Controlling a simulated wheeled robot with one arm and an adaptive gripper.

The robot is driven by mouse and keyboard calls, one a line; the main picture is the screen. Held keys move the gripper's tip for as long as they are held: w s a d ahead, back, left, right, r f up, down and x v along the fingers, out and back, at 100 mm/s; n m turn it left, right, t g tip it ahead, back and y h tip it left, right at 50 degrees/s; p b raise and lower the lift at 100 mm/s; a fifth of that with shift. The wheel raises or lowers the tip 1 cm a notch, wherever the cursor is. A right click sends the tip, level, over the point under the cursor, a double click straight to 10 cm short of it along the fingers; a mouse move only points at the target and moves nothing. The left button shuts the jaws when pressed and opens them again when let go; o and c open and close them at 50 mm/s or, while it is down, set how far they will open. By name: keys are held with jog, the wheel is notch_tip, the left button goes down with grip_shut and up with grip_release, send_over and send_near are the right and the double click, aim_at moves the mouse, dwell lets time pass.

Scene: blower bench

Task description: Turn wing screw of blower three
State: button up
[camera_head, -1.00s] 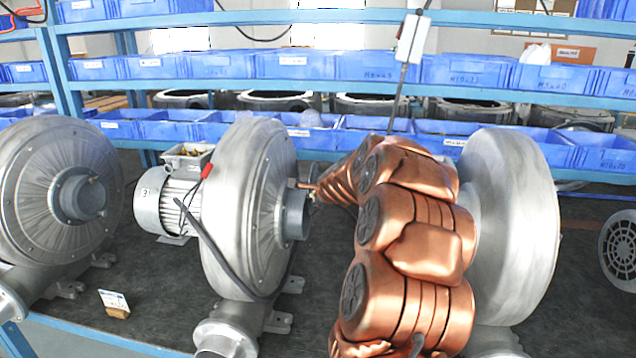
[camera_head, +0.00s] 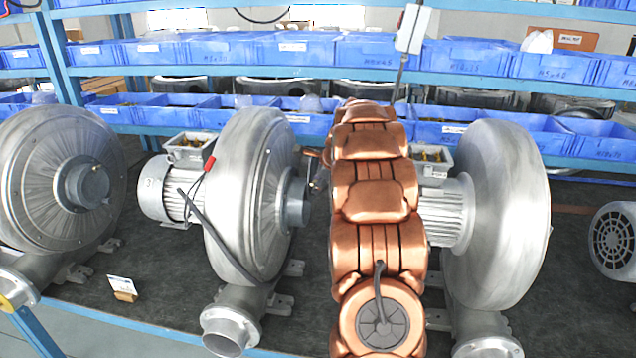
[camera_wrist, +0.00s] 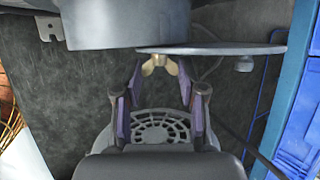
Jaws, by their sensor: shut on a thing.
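Blower three (camera_head: 247,200) is the grey metal blower with a 3 on its motor (camera_head: 160,190), left of my copper arm in the head view. Its short inlet pipe (camera_head: 297,200) points right. The brass wing screw (camera_wrist: 160,63) shows in the wrist view at the edge of a thin round plate (camera_wrist: 225,48), beside a grey cylinder (camera_wrist: 115,25). My gripper (camera_wrist: 160,76) has its purple-padded fingers on both sides of the screw's wings and is shut on it. In the head view my gripper (camera_head: 316,180) is small and partly hidden by my arm, beside the inlet pipe.
Blue bins (camera_head: 240,115) line the shelves behind. A small card on a block (camera_head: 122,288) stands on the dark bench top. A grey fan grille (camera_wrist: 160,128) lies behind my fingers.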

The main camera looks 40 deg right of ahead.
jog(key=shift+s+f+y, duration=0.1)
jog(key=shift+f+y, duration=0.1)
jog(key=shift+y, duration=0.1)
dwell(0.4)
jog(key=o, duration=1.1)
jog(key=shift+o, duration=0.2)
jog(key=shift+r, duration=0.1)
jog(key=shift+r, duration=0.15)
jog(key=v, duration=1.1)
jog(key=shift+r, duration=0.4)
jog(key=shift+a, duration=0.1)
